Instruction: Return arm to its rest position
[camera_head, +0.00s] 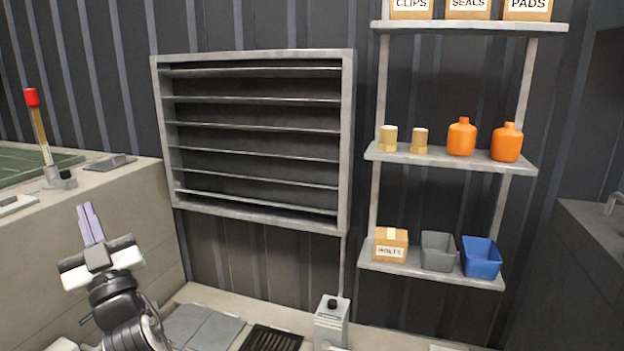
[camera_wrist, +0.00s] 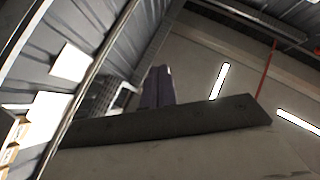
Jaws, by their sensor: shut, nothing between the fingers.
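My gripper (camera_head: 90,224) is at the lower left in the head view, with its purple-grey fingers pointing up and pressed together. It is shut and empty. My arm is folded below it, in front of the pale concrete block, and its lower part runs out of the picture. In the wrist view my gripper's fingers (camera_wrist: 158,86) stand together above the dark edge of the gripper body, with the ceiling and wall behind them. I see nothing touching the fingers.
A concrete block (camera_head: 125,211) with a red-topped post (camera_head: 38,125) stands at the left. A louvred vent (camera_head: 255,138) is on the ribbed wall. Shelves (camera_head: 450,158) at the right hold orange bottles, bins and boxes. A grey box with a black knob (camera_head: 331,325) stands low in the middle.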

